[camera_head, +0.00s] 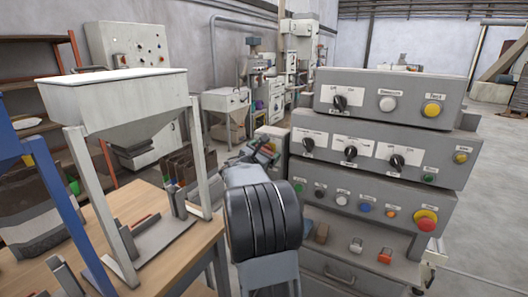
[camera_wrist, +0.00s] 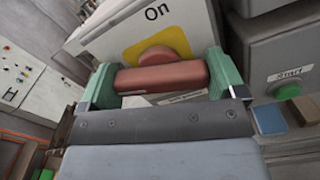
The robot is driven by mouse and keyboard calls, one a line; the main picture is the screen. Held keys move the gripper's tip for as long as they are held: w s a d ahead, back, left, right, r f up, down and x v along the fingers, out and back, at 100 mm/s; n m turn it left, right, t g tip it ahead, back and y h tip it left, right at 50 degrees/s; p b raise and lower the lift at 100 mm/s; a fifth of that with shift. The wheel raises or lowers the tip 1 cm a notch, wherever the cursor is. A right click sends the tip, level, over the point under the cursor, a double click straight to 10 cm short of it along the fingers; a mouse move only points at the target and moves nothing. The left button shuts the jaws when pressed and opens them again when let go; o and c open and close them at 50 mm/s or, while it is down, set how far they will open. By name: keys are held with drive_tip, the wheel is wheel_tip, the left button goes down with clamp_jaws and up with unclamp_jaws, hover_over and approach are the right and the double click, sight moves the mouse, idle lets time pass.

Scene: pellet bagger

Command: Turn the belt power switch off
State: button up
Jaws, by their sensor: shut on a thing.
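The belt power switch is a red rotary handle (camera_wrist: 162,77) on a round red hub over a yellow plate, in the wrist view. A white label above the plate reads "On". Small lettering below the handle is partly covered and hard to read. My gripper (camera_wrist: 160,75) has green fingertips at both ends of the handle and is shut on it. The handle lies almost level across the wrist picture. In the head view my arm reaches to the left side of the grey panel stack and hides most of the switch.
In the wrist view a grey box with a green Start button (camera_wrist: 289,91) stands close on the right. In the head view, panels with knobs and a red emergency button (camera_head: 425,220) stand right of my arm. A white hopper (camera_head: 120,95) stands on a wooden table at left.

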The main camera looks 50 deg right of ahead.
drive_tip(key=shift+n+p, duration=0.6)
drive_tip(key=shift+n, duration=1)
drive_tip(key=shift+f+n, duration=0.1)
drive_tip(key=shift+n, duration=0.2)
drive_tip(key=o, duration=0.6)
drive_tip(key=shift+o, duration=0.2)
drive_tip(key=b+v, duration=0.1)
drive_tip(key=v, duration=1.2)
drive_tip(key=shift+a, duration=0.4)
